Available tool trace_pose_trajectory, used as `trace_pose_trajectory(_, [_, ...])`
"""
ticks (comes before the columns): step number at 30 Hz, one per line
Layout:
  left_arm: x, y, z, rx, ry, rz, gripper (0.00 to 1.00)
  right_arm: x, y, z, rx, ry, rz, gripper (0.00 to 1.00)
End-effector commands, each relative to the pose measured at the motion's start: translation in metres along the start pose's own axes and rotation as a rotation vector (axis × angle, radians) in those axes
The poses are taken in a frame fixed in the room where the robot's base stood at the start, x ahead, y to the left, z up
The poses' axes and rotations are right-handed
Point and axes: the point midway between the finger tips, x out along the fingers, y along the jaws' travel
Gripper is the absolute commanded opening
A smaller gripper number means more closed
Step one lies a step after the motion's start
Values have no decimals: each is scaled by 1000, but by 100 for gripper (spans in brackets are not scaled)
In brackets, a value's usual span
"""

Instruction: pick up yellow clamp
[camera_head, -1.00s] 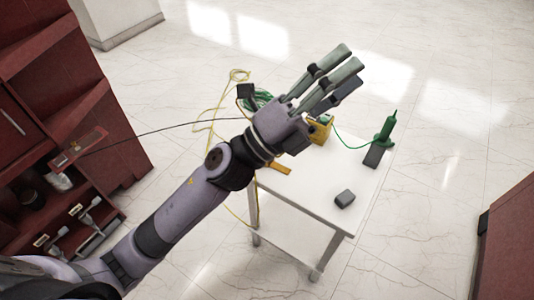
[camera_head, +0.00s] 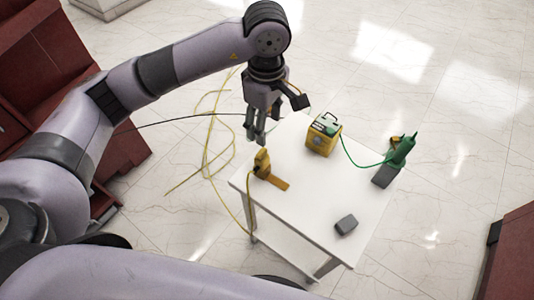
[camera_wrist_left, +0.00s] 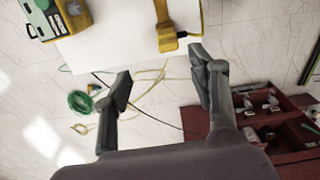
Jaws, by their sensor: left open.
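The yellow clamp (camera_head: 262,163) stands on the near left edge of the white table, with a flat orange-yellow part beside it on the tabletop. In the left wrist view the yellow clamp (camera_wrist_left: 168,38) shows at the top, lying beyond the fingertips and between their lines. My left gripper (camera_head: 256,138) points down above the table's left edge, a little behind the clamp and apart from it. In the wrist view its two fingers (camera_wrist_left: 162,80) are spread and empty. My right gripper is not in view.
The white table (camera_head: 310,205) also holds a yellow-and-green device (camera_head: 323,136), a green pointed tool (camera_head: 401,150) on a cable and a grey block (camera_head: 346,224). Yellow cables (camera_head: 208,150) lie on the floor left of it. A red cabinet (camera_head: 120,155) stands at left.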

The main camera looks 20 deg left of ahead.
Motion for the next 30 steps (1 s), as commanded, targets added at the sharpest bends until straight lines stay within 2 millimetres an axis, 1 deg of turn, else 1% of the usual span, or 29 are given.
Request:
trace_pose_trajectory(2, [15,-2,0,-1,-1,-8,53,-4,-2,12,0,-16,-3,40])
trace_pose_trajectory(6, [45,-3,1,0,-4,-8,53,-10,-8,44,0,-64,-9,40])
trace_pose_trajectory(9, [67,-3,1,0,-5,-9,53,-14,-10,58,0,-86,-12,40])
trace_pose_trajectory(10, [74,-3,2,-1,-6,-7,53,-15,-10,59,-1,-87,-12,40])
trace_pose_trajectory(13, [92,-3,2,1,-6,-7,53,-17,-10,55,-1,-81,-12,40])
trace_pose_trajectory(15, [102,-2,2,0,-6,-5,53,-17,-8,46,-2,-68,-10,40])
trace_pose_trajectory(18, [111,-2,2,1,-6,-3,53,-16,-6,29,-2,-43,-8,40])
trace_pose_trajectory(21, [115,-2,2,2,-7,-3,53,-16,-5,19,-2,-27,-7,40])
trace_pose_trajectory(23, [120,-3,1,1,-7,-4,53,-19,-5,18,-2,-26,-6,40])
trace_pose_trajectory(28, [145,-8,-5,-1,-7,-8,53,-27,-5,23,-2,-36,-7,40])
trace_pose_trajectory(30, [155,-7,-4,1,-7,-4,53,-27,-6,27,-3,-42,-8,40])
